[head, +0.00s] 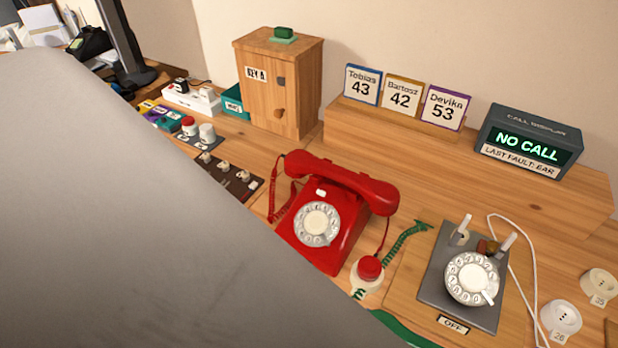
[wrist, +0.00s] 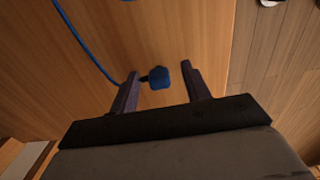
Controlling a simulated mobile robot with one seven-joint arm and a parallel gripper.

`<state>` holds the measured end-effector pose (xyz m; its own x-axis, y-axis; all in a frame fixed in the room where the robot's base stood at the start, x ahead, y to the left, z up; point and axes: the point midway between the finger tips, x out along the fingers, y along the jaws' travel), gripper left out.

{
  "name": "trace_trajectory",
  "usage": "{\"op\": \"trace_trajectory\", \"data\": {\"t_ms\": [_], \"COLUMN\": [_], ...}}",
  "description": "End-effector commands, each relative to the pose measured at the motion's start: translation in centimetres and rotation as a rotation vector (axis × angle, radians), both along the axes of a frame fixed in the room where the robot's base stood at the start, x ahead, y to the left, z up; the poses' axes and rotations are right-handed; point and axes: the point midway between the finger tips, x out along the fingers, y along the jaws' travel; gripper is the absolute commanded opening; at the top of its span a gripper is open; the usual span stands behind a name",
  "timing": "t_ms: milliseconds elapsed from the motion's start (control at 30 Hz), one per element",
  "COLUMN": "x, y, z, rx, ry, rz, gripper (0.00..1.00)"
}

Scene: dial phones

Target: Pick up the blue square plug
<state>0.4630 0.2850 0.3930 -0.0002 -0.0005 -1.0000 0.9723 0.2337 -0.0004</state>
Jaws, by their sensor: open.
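The blue plug (wrist: 159,77) lies on the wooden surface in the wrist view, between the two fingers of my open gripper (wrist: 161,88). The fingers stand to its left and right with a gap on each side. A dark stub shows at the plug's left side, close to the left finger. A blue cord (wrist: 84,45) runs across the wood up and to the left. Whether the plug is at fingertip height cannot be told. In the head view my grey arm covers the lower left, and neither the gripper nor the blue plug shows.
A red dial phone (head: 335,205) stands mid-table, with a grey dial unit (head: 437,290) to its right. A wooden cabinet (head: 262,95) and a call display (head: 528,142) stand behind. White round sockets (head: 561,318) are at the right. Bare wood surrounds the plug.

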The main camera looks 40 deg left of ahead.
Motion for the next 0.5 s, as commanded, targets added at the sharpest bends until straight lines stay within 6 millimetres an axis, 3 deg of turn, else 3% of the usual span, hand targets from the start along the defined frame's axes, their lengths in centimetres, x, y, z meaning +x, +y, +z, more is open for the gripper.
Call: {"op": "trace_trajectory", "data": {"t_ms": [167,500], "x": [0.01,0.0], "y": [0.02,0.01], "z": [0.02,0.04], "rx": [0.001,0.0], "ry": [0.0,0.0], "rz": [0.0,0.0], "gripper": [0.47,0.03]}}
